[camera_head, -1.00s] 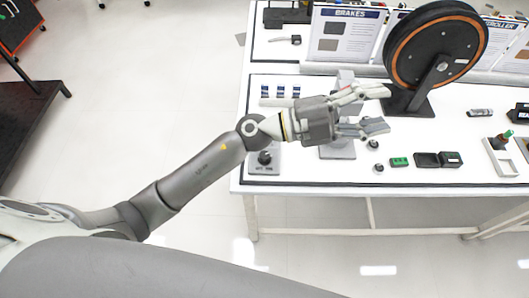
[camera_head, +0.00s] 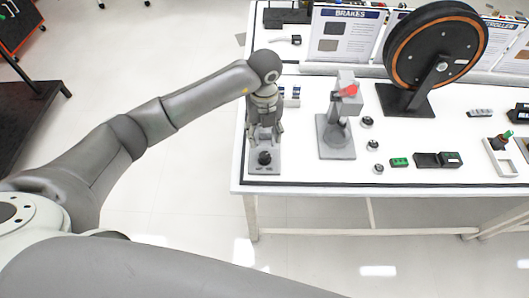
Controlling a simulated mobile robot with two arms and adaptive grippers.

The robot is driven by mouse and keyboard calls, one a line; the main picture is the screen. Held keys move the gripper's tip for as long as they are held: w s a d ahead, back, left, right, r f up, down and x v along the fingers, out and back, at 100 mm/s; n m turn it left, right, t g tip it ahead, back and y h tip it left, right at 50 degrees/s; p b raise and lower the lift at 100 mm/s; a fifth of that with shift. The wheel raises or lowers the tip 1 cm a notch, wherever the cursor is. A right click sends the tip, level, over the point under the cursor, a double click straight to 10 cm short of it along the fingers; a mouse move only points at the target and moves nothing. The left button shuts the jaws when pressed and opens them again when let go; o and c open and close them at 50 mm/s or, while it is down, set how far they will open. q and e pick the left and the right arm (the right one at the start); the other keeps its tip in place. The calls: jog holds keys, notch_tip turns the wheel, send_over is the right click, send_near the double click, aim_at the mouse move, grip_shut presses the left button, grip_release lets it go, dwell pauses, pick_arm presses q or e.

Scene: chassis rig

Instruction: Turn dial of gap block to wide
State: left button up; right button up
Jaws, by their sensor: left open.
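The gap block (camera_head: 264,170) is a grey plate with a black dial (camera_head: 264,157) on it, near the left front corner of the white table. I cannot read its markings or the dial's setting. My left gripper (camera_head: 265,140) points down just above and behind the dial. Its fingers are apart with nothing visible between them, and I cannot tell whether they touch the dial. The gripper and wrist hide the back part of the block. My right gripper is not in view.
A grey stand with a red part (camera_head: 347,90) is right of the gap block. Small round knobs (camera_head: 375,145), a green block (camera_head: 400,162) and black boxes (camera_head: 427,160) lie farther right. A large black wheel (camera_head: 436,45) stands behind. The table's front edge (camera_head: 330,190) is close to the block.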

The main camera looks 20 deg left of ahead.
aim_at(265, 154)
pick_arm(q)
notch_tip(265, 154, down, 9)
jog(key=shift+s+d+r+p, duration=0.1)
jog(key=shift+p, duration=0.6)
jog(key=shift+f, duration=0.7)
jog(key=c, duration=1)
